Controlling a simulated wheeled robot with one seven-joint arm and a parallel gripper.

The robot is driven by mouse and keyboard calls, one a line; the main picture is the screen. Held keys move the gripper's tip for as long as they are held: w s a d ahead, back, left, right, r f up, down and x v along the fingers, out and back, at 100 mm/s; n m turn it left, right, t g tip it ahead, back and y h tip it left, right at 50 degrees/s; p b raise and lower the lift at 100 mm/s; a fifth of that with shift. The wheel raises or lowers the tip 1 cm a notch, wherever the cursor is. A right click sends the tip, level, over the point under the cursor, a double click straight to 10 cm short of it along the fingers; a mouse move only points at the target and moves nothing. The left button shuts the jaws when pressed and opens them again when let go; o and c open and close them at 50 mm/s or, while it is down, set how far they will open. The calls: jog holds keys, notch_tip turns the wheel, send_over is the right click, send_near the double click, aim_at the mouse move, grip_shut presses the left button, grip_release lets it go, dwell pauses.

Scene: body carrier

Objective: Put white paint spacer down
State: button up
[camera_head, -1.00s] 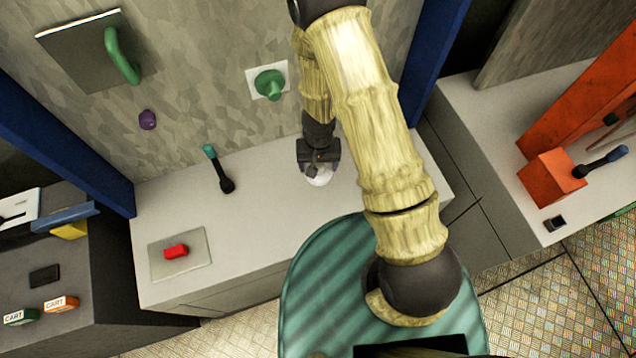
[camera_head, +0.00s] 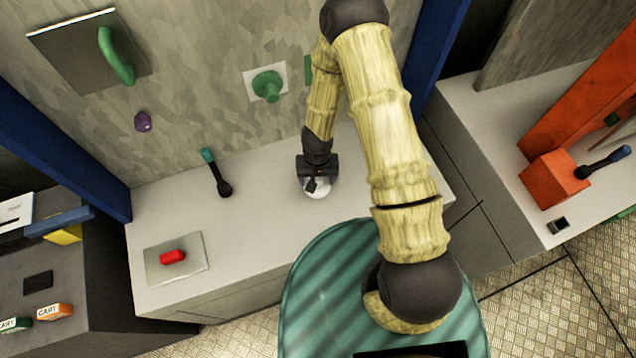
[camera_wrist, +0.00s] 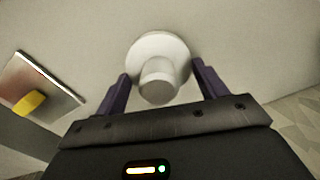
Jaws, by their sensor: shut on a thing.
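The white paint spacer (camera_head: 318,190) shows as a small round white piece under my gripper (camera_head: 318,180), over the pale grey counter top. In the wrist view the spacer (camera_wrist: 158,88) has a wide round flange and a narrower stub facing the camera. The two purple fingers of my gripper (camera_wrist: 161,70) stand on either side of it, shut on it. My gripper hides part of the spacer in the head view. I cannot tell whether the spacer touches the counter (camera_head: 265,215).
A black lever with a teal tip (camera_head: 216,172) and a red piece on a plate (camera_head: 173,257) are left on the counter. A green knob (camera_head: 268,85) juts from the wall behind. Counter space between lever and gripper is clear. An orange block (camera_head: 553,180) is right.

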notch_tip(320, 180, down, 4)
jog(key=shift+r, duration=0.15)
jog(key=shift+s, duration=0.1)
jog(key=o, duration=1.5)
jog(key=shift+c, duration=0.2)
jog(key=shift+r, duration=0.1)
notch_tip(320, 180, up, 12)
jog(key=p, duration=0.3)
